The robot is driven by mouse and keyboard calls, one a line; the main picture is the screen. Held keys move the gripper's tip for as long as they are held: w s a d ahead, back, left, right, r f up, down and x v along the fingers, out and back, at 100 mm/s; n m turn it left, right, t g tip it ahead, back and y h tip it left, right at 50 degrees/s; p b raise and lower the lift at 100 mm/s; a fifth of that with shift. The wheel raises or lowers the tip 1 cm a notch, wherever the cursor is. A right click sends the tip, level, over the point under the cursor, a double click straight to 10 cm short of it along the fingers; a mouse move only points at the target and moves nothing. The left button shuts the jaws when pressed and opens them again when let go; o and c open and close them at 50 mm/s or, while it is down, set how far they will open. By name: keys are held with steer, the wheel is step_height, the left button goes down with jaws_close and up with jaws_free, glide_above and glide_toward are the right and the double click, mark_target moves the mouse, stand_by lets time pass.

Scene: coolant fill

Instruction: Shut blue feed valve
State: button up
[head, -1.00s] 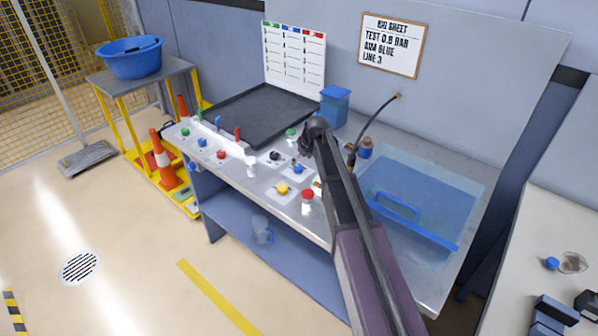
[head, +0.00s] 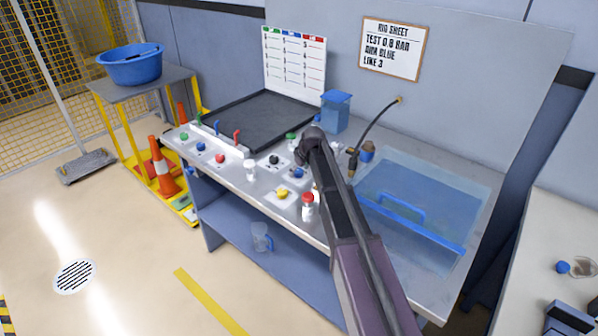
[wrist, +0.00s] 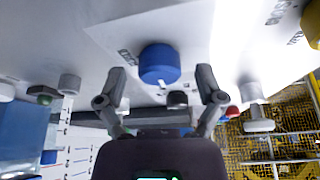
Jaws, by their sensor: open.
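A round blue knob (wrist: 160,63) stands on a white plate with a dark label, too blurred to read, in the wrist view. In the head view a blue knob (head: 298,173) sits on the bench panel just below my gripper (head: 303,158). My gripper (wrist: 161,76) is open, its two fingers spread on either side of the blue knob in the wrist view, with nothing held. I cannot tell how far the knob is from the fingertips. Another blue knob (head: 200,146) and a blue lever (head: 217,126) are farther left. Which one is the feed valve is not readable.
Close by are a black knob (head: 273,159), a yellow knob (head: 282,193), a green knob (head: 291,137) and a red-capped bottle (head: 308,203). A water basin (head: 425,195) and a dark hose (head: 372,128) lie right. A black tray (head: 262,118) is behind.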

steer(key=c, duration=1.1)
steer(key=shift+c, duration=0.2)
steer(key=shift+m, duration=0.4)
steer(key=m+h, duration=0.1)
steer(key=m, duration=0.2)
steer(key=shift+t, duration=0.3)
steer(key=m+h, duration=0.2)
steer(key=m, duration=0.2)
steer(key=shift+a+m, duration=0.15)
steer(key=shift+m, duration=0.15)
steer(key=m+h, duration=0.2)
steer(key=m, duration=0.5)
steer(key=m+g+h, duration=0.1)
steer(key=m, duration=0.1)
steer(key=shift+g, duration=0.3)
steer(key=shift+m, duration=0.3)
